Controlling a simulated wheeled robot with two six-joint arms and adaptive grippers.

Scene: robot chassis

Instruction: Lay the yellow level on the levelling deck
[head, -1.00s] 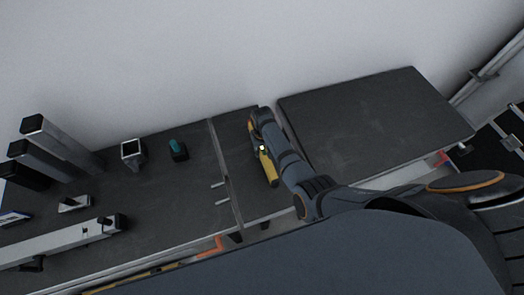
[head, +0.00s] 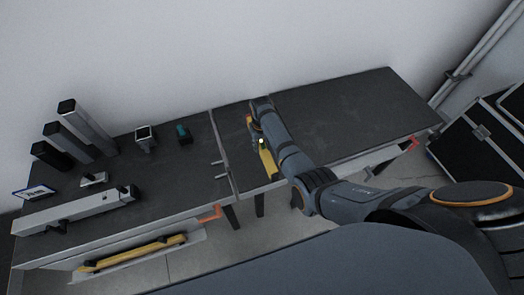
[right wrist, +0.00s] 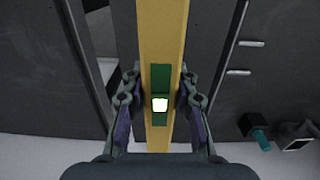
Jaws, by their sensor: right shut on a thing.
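The yellow level (head: 268,162), a long bar with a green middle, is held in my right gripper (head: 257,132). In the right wrist view the level (right wrist: 161,40) runs up the picture between both fingers of my right gripper (right wrist: 160,100), which close on its green middle. In the head view it is over the narrow middle section (head: 232,125) of the dark bench; whether it touches the surface I cannot tell. A wide bare dark deck (head: 350,110) lies to the right; no label shows which section is the levelling deck. My left gripper is out of view.
Several square posts (head: 88,125), a small open box (head: 145,138), a teal-topped item (head: 184,133) and a long grey beam (head: 75,211) stand on the left bench section. Two pins (head: 220,176) stick out by the middle section. Black cases (head: 480,140) stand at right.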

